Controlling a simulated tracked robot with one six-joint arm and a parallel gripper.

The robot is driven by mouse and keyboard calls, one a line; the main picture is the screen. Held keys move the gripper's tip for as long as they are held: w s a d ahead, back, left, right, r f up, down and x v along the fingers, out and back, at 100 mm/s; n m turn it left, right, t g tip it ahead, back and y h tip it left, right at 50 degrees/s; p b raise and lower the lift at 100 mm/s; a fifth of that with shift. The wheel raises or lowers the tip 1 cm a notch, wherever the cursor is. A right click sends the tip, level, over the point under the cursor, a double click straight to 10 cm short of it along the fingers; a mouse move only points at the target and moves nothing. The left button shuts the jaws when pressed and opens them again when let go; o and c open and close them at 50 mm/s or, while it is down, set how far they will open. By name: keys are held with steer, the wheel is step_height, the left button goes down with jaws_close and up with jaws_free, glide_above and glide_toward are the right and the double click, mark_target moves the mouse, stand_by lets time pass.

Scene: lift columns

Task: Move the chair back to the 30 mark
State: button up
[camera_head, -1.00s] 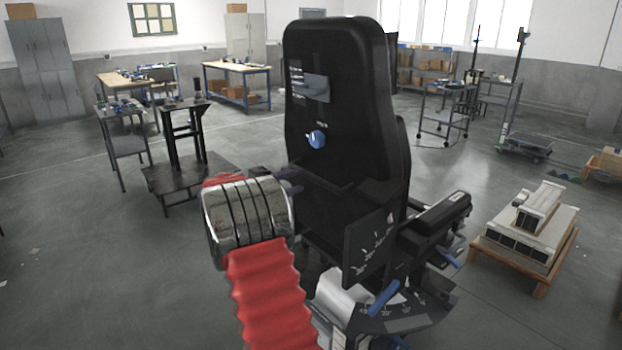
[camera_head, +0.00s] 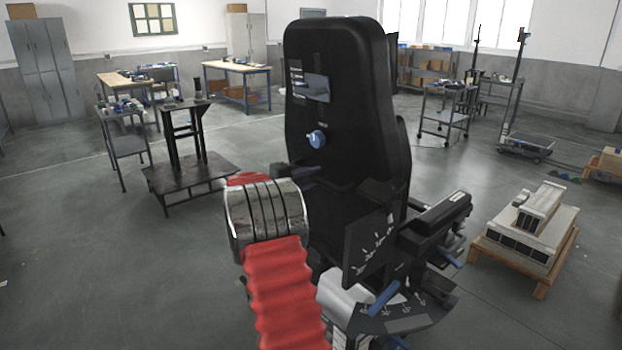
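The black chair (camera_head: 345,85) stands upright in the middle of the view, its back toward me. A blue knob (camera_head: 317,139) sits on the chair back. A dark plate with white scale marks (camera_head: 370,250) is on the chair's right side, and a second marked scale (camera_head: 405,312) lies lower by the base. Blue levers (camera_head: 384,298) show near these scales. The numbers are too small to read surely. My arm, with a red sleeve and metal rings, reaches up in front of the chair's lower left. My gripper's fingers are hidden behind the arm.
A pallet with stacked pale blocks (camera_head: 525,235) stands at the right. A dark stand on a platform (camera_head: 190,165) is at the left. Workbenches (camera_head: 237,68) and a shelf trolley (camera_head: 447,112) are farther back. The floor at the left front is clear.

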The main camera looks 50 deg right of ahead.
jaws_close()
